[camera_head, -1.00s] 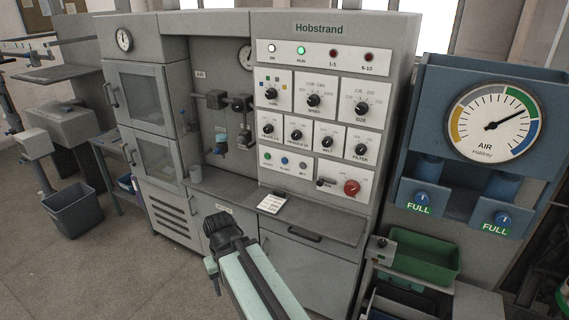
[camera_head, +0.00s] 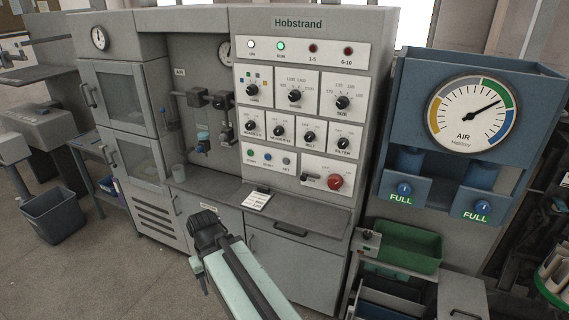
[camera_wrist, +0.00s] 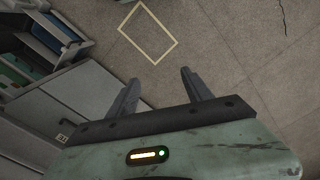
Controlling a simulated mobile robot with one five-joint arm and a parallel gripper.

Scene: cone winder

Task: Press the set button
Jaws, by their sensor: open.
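The set button (camera_head: 287,160) is a small grey round button. It sits at the right end of a row of three on the white lower-left panel of the grey Hobstrand machine (camera_head: 298,23). A green button (camera_head: 250,153) and a blue button (camera_head: 268,156) are to its left. My arm stands in front of the machine, lower than the button panel and apart from it. My gripper (camera_wrist: 160,75) is open in the wrist view, with two dark fingers apart and only floor between them. The button does not show in the wrist view.
A grey ledge (camera_head: 315,213) with a white card (camera_head: 258,200) juts out below the panels. A red knob (camera_head: 334,182) is right of the buttons. A blue gauge unit (camera_head: 395,105) and green bin (camera_head: 408,247) stand at right. The floor at left is partly clear.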

